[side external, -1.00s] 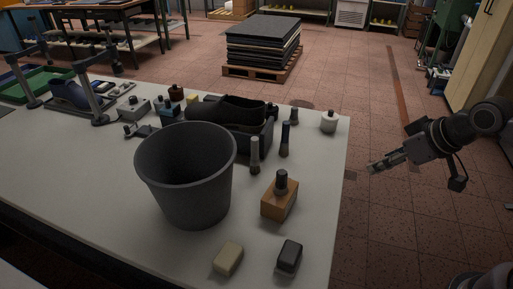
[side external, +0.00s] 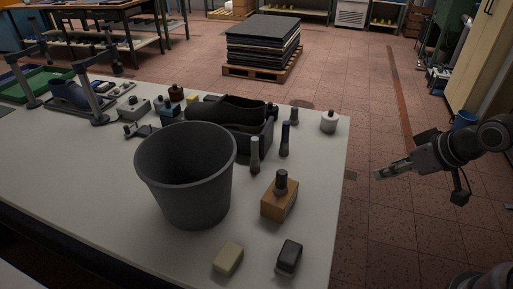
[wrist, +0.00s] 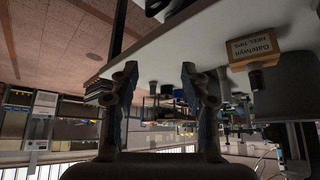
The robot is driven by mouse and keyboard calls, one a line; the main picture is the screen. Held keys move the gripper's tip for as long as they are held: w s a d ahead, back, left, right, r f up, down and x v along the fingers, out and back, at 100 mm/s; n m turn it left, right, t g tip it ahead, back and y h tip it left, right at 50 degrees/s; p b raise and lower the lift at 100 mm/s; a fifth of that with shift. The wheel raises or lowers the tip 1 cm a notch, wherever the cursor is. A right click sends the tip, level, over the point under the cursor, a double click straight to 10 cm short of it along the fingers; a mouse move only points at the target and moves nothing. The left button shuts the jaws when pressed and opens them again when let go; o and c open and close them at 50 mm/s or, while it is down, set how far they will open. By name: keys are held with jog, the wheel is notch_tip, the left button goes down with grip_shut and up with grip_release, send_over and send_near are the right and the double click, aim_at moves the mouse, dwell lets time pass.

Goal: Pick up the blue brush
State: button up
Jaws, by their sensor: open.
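The blue brush (side external: 286,138) stands upright near the right side of the white table, in front of the dark bin's right end. A brush with a grey handle (side external: 255,153) stands to its left, and a smaller dark one (side external: 293,116) stands behind it. My gripper (side external: 379,175) is off the table's right edge, well to the right of the blue brush and apart from it. In the wrist view my gripper (wrist: 159,70) has its two fingers apart with nothing held between them. I cannot make out the blue brush in the wrist view.
A grey bucket (side external: 188,170) stands left of the brushes. A wooden block box (side external: 279,200) with a dark knob stands in front of them and also shows in the wrist view (wrist: 254,47). The table's right strip is mostly clear.

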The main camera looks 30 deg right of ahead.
notch_tip(320, 180, up, 4)
jog(key=g, duration=0.3)
send_over(288, 124)
jog(key=s, duration=0.2)
jog(key=x, duration=0.5)
jog(key=shift+d, duration=0.2)
jog(key=shift+s+x, duration=0.15)
jog(key=shift+x, duration=1.2)
jog(key=shift+s+x, duration=0.1)
jog(key=shift+x, duration=1.25)
jog(key=shift+a+f, duration=0.1)
jog(key=shift+a, duration=0.05)
grip_shut()
